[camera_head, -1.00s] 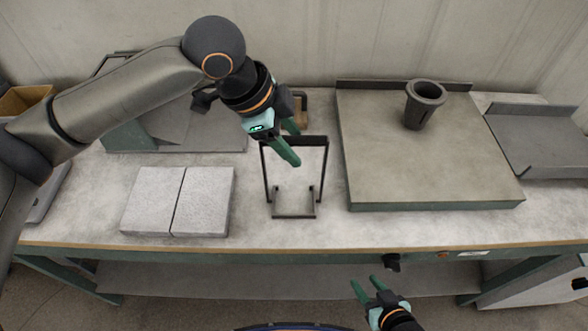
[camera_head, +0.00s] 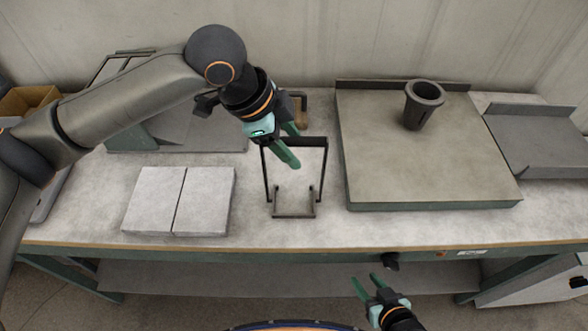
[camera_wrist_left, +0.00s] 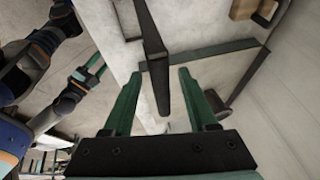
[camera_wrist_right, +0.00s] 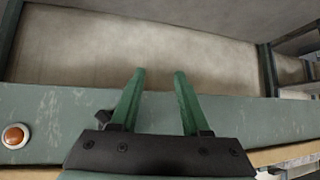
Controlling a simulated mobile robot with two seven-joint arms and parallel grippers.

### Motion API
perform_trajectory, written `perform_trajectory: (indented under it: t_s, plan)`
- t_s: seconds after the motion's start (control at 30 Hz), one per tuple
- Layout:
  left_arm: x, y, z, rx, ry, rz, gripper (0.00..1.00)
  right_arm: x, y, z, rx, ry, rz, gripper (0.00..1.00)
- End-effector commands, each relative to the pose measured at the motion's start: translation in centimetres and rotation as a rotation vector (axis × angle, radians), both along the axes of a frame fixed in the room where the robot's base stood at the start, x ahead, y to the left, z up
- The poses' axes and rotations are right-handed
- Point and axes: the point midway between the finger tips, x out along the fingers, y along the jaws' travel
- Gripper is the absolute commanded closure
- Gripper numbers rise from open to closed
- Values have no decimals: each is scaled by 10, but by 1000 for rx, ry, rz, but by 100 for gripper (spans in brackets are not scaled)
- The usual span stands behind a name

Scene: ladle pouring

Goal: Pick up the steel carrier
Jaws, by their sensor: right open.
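The steel carrier (camera_head: 268,182) is a dark upright frame with a top bar and a small base. It stands on the workbench near the front middle. My left gripper (camera_head: 293,146) is at its top bar, pointing down and to the right. In the left wrist view the carrier's dark bar (camera_wrist_left: 154,45) runs between the spread fingers (camera_wrist_left: 158,77), with gaps at both sides. Whether a finger touches it is unclear. My right gripper (camera_head: 366,281) is open and empty, low in front of the bench; its fingers (camera_wrist_right: 159,73) are apart in the right wrist view.
Two pale grey slabs (camera_head: 152,200) lie left of the carrier. A broad raised plate (camera_head: 420,165) is to its right, bearing a dark cup (camera_head: 420,108). A dark tray (camera_head: 545,145) is at far right. The bench's front edge (camera_head: 300,248) lies between the carrier and my right gripper.

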Motion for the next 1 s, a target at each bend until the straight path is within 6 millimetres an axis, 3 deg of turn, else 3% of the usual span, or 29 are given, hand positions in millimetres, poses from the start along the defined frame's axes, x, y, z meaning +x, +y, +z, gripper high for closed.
perform_trajectory:
  t_s: [0.07,0.5,1.0]
  plan:
    - [0,0,0,0,0,0,51,0,0,0,0,0,0,54]
    - [0,0,0,0,1,0,100,0,0,0,-1,0,1,54]
    - [0,0,0,1,2,-1,100,0,0,0,-1,0,1,54]
